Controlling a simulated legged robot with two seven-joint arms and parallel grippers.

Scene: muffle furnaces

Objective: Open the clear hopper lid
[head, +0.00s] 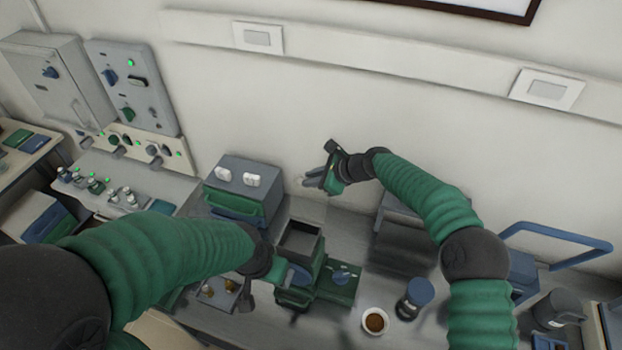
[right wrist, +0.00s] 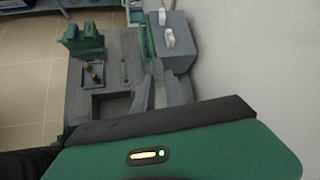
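The hopper (head: 300,238) is a dark grey, square, open-looking box on a green machine (head: 338,285) on the bench. A faint, pale see-through panel (head: 309,209) seems to stand behind its rim; its edges are hard to make out. My right gripper (head: 318,180) is above and behind the hopper, close to the wall, apart from it.
A grey-green box with two white switches (head: 240,172) stands left of the hopper. A bowl of brown material (head: 375,321) and a blue-lidded jar (head: 415,296) stand to the right. A blue handle frame (head: 558,238) rises farther right. The wall is close behind.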

